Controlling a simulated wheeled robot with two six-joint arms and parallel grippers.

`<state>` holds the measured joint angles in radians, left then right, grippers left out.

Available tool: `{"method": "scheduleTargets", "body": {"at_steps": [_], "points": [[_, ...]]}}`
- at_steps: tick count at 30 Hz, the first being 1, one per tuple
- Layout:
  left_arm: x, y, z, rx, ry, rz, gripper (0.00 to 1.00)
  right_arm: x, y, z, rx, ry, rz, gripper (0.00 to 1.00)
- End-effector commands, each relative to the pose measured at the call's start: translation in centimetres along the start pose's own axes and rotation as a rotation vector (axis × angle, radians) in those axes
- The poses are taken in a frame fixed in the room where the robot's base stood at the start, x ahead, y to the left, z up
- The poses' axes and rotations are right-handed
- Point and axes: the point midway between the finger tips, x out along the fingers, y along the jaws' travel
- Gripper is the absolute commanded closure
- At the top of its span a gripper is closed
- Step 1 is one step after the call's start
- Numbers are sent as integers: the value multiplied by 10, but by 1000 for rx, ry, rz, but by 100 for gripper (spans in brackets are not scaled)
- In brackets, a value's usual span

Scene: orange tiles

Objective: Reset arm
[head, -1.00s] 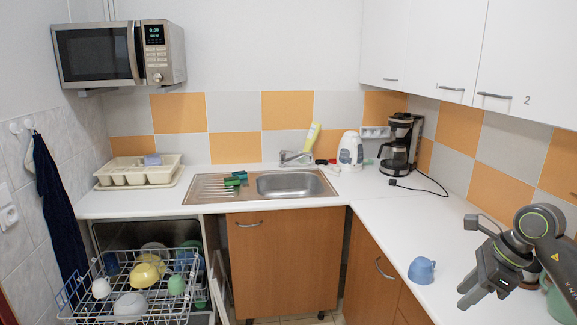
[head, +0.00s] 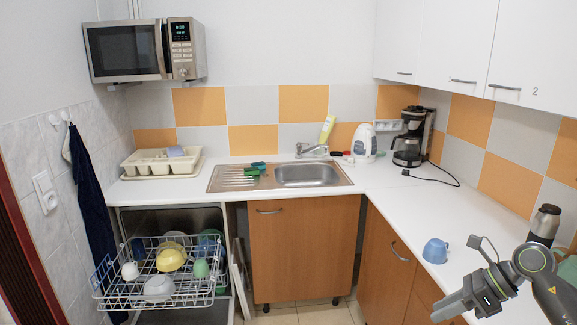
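My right arm comes in from the lower right in the head view. My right gripper (head: 447,308) points to the lower left, over the front edge of the right-hand counter. Its fingers look close together, but the angle does not show clearly whether they are open or shut. No object shows between them. A blue cup (head: 435,251) stands on the counter just beyond the gripper, apart from it. My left gripper is not in view.
An open dishwasher's wire rack (head: 150,304) holds several cups and bowls. The sink (head: 308,175), coffee maker (head: 411,138) and kettle (head: 365,143) line the back. A dark flask (head: 545,224) stands behind my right arm. The counter behind the blue cup is mostly clear.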

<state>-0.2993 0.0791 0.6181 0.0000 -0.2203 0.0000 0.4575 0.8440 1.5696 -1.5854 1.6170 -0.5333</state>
Motion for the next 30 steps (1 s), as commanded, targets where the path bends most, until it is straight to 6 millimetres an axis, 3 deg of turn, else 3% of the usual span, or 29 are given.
{"method": "scheduleTargets", "body": {"at_steps": [3,8,11,14,17,18,22,26,30], "points": [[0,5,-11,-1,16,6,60,26,-2,-2,130,-138,80,67],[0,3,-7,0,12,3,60,63,-13,-10,421,-398,200,67],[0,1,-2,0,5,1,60,90,-32,-28,712,-606,270,67],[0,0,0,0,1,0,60,114,-56,-62,1032,-804,305,67],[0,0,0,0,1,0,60,140,-79,-115,1367,-978,304,67],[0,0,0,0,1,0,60,152,-86,-141,1502,-1040,292,67],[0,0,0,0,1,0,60,187,-93,-227,1889,-1199,224,67],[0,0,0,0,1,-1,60,223,-79,-317,2245,-1315,115,67],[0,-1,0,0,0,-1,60,260,-41,-410,2593,-1403,-45,67]]}}
